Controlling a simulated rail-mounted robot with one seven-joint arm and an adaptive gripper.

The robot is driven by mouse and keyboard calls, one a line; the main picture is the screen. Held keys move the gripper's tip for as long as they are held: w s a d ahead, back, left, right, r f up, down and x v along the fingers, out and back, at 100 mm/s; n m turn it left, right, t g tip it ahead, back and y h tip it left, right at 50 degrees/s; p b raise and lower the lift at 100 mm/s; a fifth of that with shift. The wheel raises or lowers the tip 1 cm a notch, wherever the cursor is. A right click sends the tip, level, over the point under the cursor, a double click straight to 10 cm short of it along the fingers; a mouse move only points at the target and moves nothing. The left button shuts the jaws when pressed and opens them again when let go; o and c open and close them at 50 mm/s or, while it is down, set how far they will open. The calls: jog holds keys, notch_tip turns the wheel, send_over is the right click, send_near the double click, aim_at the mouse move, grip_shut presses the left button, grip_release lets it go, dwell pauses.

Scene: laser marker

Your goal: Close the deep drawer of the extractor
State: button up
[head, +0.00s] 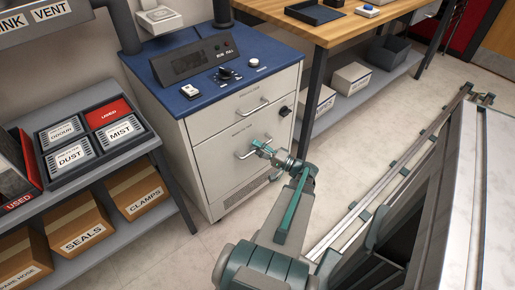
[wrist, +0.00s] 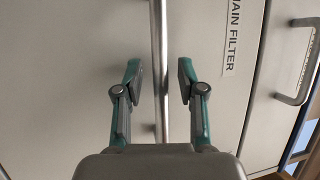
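The extractor (head: 228,125) is a pale cabinet with a blue top. Its deep drawer (head: 222,175) is the lower, taller front, with a bar handle (head: 243,154). In the head view this front looks flush or nearly flush with the cabinet; I cannot tell if a small gap remains. My gripper (head: 258,146) is at that handle. In the wrist view my gripper (wrist: 160,85) is open, with one finger on each side of the handle bar (wrist: 159,50). Space shows between the bar and both fingertips. A "MAIN FILTER" label (wrist: 229,45) is on the drawer front.
The shallow upper drawer (head: 225,119) has its own handle, also in the wrist view (wrist: 292,85). A shelf (head: 172,165) with filter trays and boxes stands left. A wooden bench (head: 330,30) stands right. Clear floor (head: 330,150) lies right of the cabinet.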

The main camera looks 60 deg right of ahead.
jog(key=v, duration=1.2)
jog(key=shift+f, duration=0.1)
